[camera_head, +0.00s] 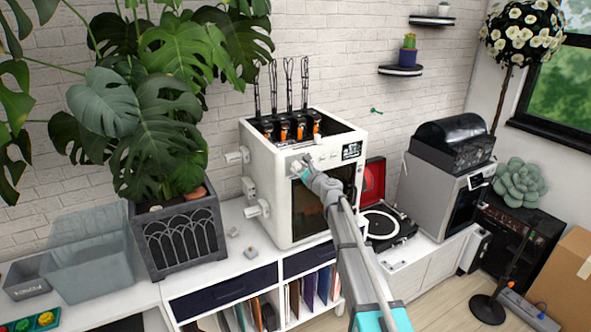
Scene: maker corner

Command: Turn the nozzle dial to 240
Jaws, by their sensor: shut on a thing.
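A white boxy printer (268,185) stands on the white cabinet, with a control panel across the top of its front and a dark window below. My arm reaches up from the bottom of the picture. My gripper (302,167) is at the left end of the control panel, shut on the nozzle dial (295,165). The gripper hides most of the dial, and its marks and setting are too small to read. A small dark display (351,151) sits at the right of the panel.
A large potted plant (183,240) stands to the left. A record player (385,225) and a grey machine (440,190) stand to the right. Small pieces (250,252) lie on the cabinet top.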

